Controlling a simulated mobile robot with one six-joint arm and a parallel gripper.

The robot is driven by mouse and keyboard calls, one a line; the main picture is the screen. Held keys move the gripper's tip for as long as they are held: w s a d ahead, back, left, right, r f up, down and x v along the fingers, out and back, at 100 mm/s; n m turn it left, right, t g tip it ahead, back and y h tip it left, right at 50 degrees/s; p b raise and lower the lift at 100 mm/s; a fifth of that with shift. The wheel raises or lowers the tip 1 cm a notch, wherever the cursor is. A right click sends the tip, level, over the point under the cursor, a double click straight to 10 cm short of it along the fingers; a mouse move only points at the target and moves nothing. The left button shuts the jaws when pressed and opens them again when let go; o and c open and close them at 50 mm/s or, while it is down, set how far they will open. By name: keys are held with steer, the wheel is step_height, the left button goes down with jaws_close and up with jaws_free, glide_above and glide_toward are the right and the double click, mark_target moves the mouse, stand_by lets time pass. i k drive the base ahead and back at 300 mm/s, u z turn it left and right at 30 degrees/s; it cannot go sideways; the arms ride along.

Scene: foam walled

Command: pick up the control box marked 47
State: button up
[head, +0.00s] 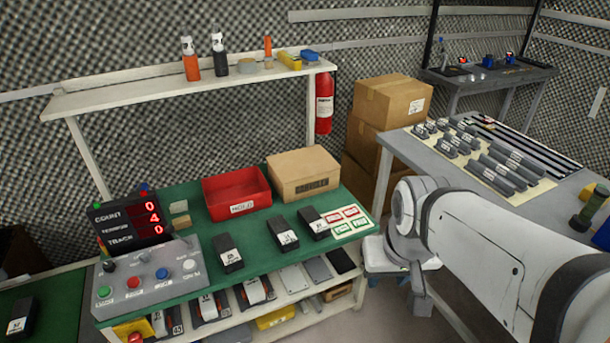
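Three black boxes with white labels lie on the green bench top: a left one (229,254), a middle one (284,234) and a right one (313,222). Their label numbers are too small to read surely, so I cannot tell which is marked 47. Another dark labelled box (20,317) lies on a green surface at the far left. More labelled boxes (208,306) sit on the shelf under the bench; one tag there looks like 45. My arm reaches in from the right. My gripper (420,298) hangs below the wrist, beside the bench's right end, apart from the boxes; its fingers are unclear.
A red bin (237,193) and a cardboard box (303,173) stand at the bench's back. A button panel (150,278) and counter display (132,220) fill its left end. A raised shelf (150,92) spans above. A grey table (400,145) with parts stands right.

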mark_target(316, 226)
steer(key=z, duration=0.05)
steer(key=i, duration=1)
steer(key=u, duration=0.05)
